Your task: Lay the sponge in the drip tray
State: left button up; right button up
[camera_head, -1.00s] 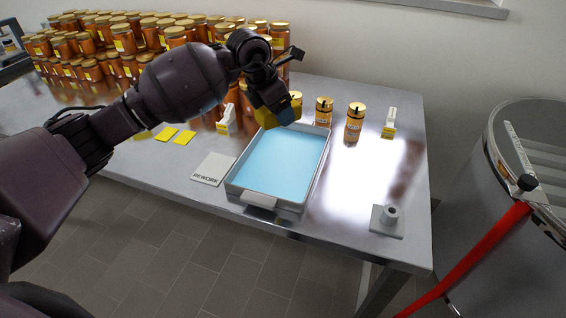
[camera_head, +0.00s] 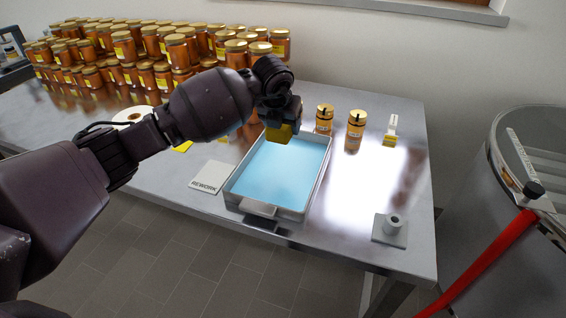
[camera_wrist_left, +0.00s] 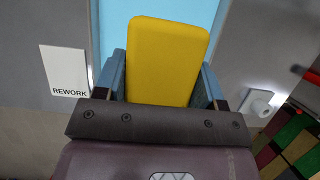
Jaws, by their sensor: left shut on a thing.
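The yellow sponge (camera_head: 279,134) hangs from my left gripper (camera_head: 281,122), over the far part of the drip tray. In the left wrist view the sponge (camera_wrist_left: 166,62) is upright between the two fingers of my left gripper (camera_wrist_left: 165,85), which is shut on it. The drip tray (camera_head: 262,208) is a grey rectangular tray with a light blue floor on the metal table. Part of the blue floor (camera_wrist_left: 114,28) also shows behind the sponge in the left wrist view. The sponge looks held above the floor, apart from it. My right gripper is not in view.
A white REWORK card (camera_head: 208,178) lies left of the tray. Two small jars (camera_head: 355,124) stand behind it to the right, near a small white-and-yellow holder (camera_head: 391,130). A grey base with a peg (camera_head: 391,229) sits front right. Many honey jars (camera_head: 160,50) fill the back left.

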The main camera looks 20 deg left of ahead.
pick_arm(q)
send_over(284, 167)
jog(key=s, duration=0.1)
notch_tip(284, 167, down, 6)
jog(key=shift+s+f, duration=0.1)
jog(key=shift+f, duration=0.45)
notch_tip(284, 167, down, 5)
jog(key=shift+f+b, duration=0.2)
jog(key=shift+b, duration=0.45)
jog(key=shift+f, duration=0.15)
jog(key=o, duration=0.9)
